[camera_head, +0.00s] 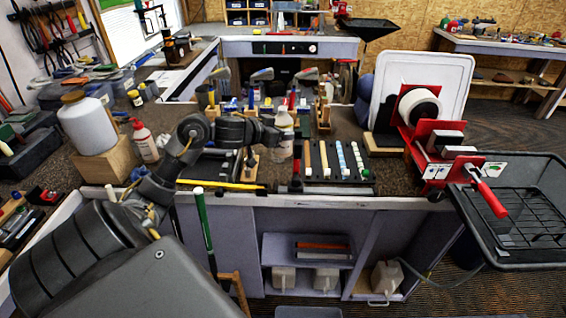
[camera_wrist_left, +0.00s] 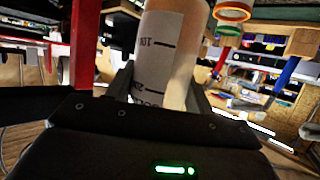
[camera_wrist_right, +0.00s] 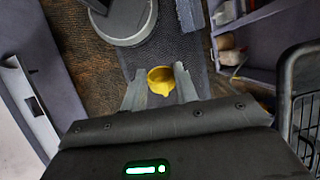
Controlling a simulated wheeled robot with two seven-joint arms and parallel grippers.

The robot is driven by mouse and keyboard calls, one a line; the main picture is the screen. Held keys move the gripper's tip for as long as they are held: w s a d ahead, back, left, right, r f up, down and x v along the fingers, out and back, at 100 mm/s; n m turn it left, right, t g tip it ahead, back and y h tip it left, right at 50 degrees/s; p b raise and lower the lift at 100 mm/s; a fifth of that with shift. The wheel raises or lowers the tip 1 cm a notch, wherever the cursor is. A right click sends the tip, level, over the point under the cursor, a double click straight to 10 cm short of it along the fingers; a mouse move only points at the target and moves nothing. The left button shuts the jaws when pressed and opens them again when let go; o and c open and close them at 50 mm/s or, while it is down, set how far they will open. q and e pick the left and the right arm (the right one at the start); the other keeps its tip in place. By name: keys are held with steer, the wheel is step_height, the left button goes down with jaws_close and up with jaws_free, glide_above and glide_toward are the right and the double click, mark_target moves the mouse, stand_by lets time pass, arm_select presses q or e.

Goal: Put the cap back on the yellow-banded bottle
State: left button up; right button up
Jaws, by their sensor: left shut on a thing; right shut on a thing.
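A whitish bottle (camera_head: 284,128) stands at the middle of the bench in the head view. My left gripper (camera_head: 275,134) is shut around its side. I cannot make out a yellow band. My right gripper (camera_wrist_right: 160,88) is shut on a small yellow cap (camera_wrist_right: 160,78), held over the floor in the right wrist view. The right gripper does not show in the head view.
A rack of grips (camera_head: 338,160) lies right of the bottle. A red-capped bottle (camera_head: 144,143) and a large white jar (camera_head: 87,125) stand left. A red machine (camera_head: 434,150) and a black wire basket (camera_head: 520,215) are at the right. Clubs stand behind.

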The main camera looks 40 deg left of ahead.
mark_target(276, 152)
arm_select(q)
steer(key=f, duration=0.6)
steer(key=shift+s+a+f+b, duration=0.1)
steer(key=shift+s+f+b, duration=0.1)
steer(key=shift+s+b, duration=0.1)
steer(key=shift+w+f, duration=0.2)
steer(key=shift+f, duration=0.1)
steer(key=shift+s, duration=0.1)
steer(key=shift+f, duration=1.9)
steer(key=shift+f, duration=0.2)
steer(key=o, duration=1.3)
steer(key=shift+o, duration=0.3)
